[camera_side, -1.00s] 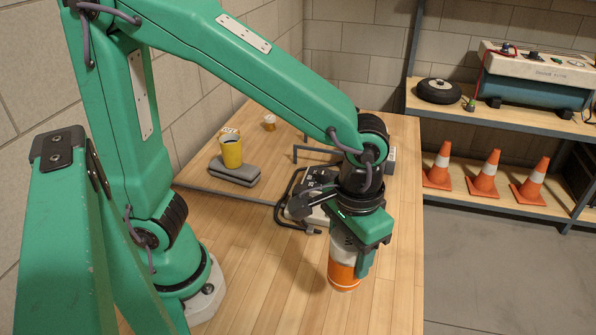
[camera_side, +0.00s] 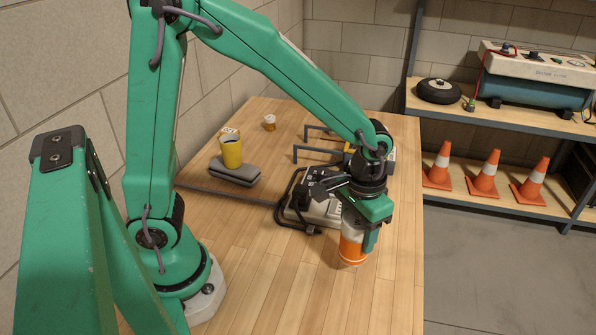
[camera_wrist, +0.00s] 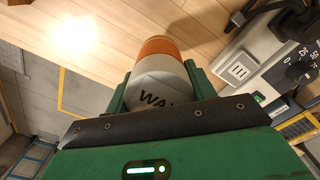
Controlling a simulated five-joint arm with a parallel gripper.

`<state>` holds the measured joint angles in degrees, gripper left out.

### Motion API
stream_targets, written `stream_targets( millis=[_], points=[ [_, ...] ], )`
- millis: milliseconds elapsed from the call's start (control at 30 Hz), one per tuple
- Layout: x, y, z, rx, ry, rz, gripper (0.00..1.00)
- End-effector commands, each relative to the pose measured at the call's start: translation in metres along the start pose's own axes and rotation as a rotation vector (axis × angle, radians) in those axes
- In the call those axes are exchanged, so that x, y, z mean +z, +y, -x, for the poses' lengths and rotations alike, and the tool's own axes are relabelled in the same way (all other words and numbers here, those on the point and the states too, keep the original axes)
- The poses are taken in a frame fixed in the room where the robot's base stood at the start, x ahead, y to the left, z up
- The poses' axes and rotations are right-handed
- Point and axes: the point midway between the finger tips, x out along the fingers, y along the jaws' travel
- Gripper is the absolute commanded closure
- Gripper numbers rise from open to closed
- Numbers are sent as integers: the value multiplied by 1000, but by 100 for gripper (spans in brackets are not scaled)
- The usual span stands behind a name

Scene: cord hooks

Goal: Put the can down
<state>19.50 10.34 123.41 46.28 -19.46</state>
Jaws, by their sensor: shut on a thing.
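The can (camera_side: 353,246) is orange and white, with dark letters on its white part in the wrist view (camera_wrist: 158,80). My gripper (camera_side: 368,230) is shut on it, with a green finger on each side of the can in the wrist view (camera_wrist: 158,88). The can is upright or nearly so over the right part of the wooden bench (camera_side: 290,275). I cannot tell whether its bottom touches the bench. My gripper hides part of its upper end in the side view.
A grey device with a black tube frame (camera_side: 312,210) stands close behind the can. Dark hooks (camera_side: 315,152) stand farther back. The bench's front is clear; its right edge is near.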

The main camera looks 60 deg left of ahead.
Motion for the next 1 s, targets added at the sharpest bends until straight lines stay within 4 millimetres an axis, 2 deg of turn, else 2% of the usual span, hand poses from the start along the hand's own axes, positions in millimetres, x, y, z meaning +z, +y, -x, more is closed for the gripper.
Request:
stream_targets(
  millis=[233,467,800,1000],
  points=[
    [-15,-12,-11,0,2,1,76],
    [-15,-13,-13,0,1,0,76],
    [-14,-13,-46,0,-1,0,76],
    [-15,-12,-51,1,2,0,76]
  ],
)
